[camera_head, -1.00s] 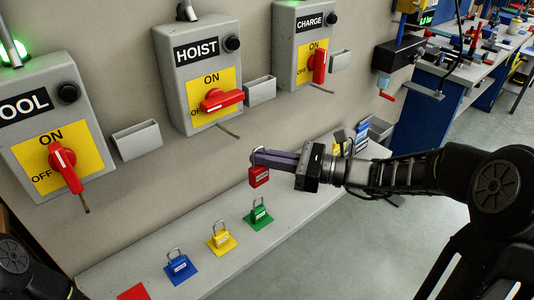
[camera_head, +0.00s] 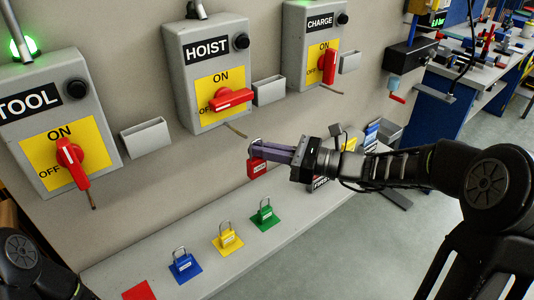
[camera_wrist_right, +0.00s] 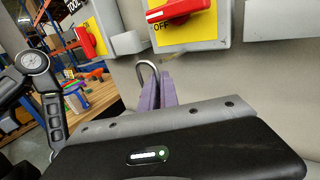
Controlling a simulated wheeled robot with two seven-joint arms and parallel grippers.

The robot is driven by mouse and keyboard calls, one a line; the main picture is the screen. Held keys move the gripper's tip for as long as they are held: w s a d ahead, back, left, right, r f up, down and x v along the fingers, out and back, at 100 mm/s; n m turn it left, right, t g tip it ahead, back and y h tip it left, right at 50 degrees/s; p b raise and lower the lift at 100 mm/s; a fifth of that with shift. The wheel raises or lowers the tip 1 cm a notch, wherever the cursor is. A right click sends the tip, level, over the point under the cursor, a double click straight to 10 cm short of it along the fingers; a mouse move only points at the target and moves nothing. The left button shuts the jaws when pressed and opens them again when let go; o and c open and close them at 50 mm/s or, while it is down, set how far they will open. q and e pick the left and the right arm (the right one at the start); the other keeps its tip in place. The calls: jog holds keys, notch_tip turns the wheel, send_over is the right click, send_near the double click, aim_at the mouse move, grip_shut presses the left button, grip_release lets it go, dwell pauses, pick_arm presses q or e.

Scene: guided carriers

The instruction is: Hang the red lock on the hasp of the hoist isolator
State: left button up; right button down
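The hoist isolator (camera_head: 179,72) is a grey wall box with a red handle (camera_head: 231,99) on a yellow ON/OFF plate, its handle lying roughly level. Its hasp (camera_head: 237,131) is a thin brownish tab below the box. My right gripper (camera_head: 268,150) has its purple fingers shut on the red lock (camera_head: 257,168), which hangs with its body below the fingertips. The lock is just below and right of the hasp in the picture, apparently apart from it. In the right wrist view the shackle (camera_wrist_right: 147,70) rises beside the fingers (camera_wrist_right: 166,92); the body is hidden. My left gripper is out of view.
Blue (camera_head: 184,267), yellow (camera_head: 228,240) and green (camera_head: 264,214) locks stand on matching pads on the shelf (camera_head: 130,262); a red pad (camera_head: 139,291) is bare. The tool isolator (camera_head: 50,125) and charge isolator (camera_head: 305,40) flank the hoist. Grey holders (camera_head: 269,91) stick out beside the boxes.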

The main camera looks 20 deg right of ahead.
jog(key=w+a, duration=0.2)
jog(key=w, duration=0.3)
jog(key=shift+w+f+b, duration=0.3)
jog(key=shift+w+f, duration=0.05)
jog(key=shift+f, duration=0.05)
jog(key=shift+a, duration=0.1)
dwell(0.7)
jog(key=c, duration=1.5)
grip_release()
jog(key=shift+c, duration=0.2)
jog(key=shift+s, duration=0.1)
jog(key=b+v, duration=0.2)
jog(key=v, duration=0.5)
jog(key=shift+d, duration=0.35)
jog(key=shift+s, duration=0.2)
